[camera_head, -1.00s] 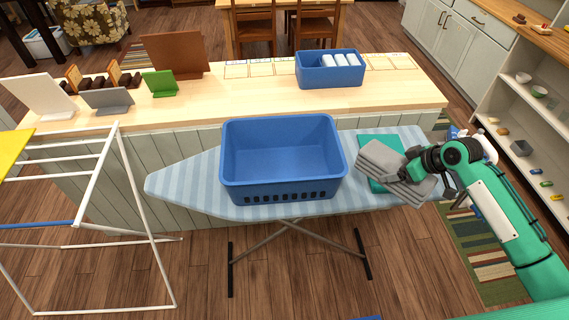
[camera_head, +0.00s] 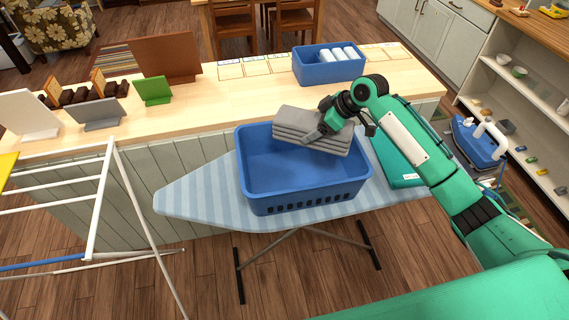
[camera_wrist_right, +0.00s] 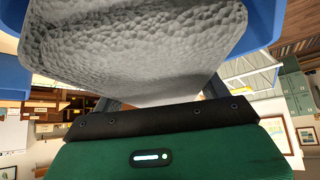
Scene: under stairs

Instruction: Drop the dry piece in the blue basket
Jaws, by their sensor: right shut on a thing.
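The blue basket (camera_head: 306,187) stands on the striped ironing board (camera_head: 198,187), and its visible inside is empty. My right gripper (camera_head: 318,130) is shut on a folded grey cloth (camera_head: 311,125). The cloth is above the basket's back right part, near its rear rim. In the right wrist view the grey cloth (camera_wrist_right: 135,45) fills the space between the fingers, with blue basket walls (camera_wrist_right: 262,22) beside it. Whether the cloth is dry cannot be told. My left gripper is not in view.
A blue iron (camera_head: 478,142) stands further right. A smaller blue bin (camera_head: 328,73) with white rolls is on the counter behind. A white drying rack (camera_head: 95,215) stands at left.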

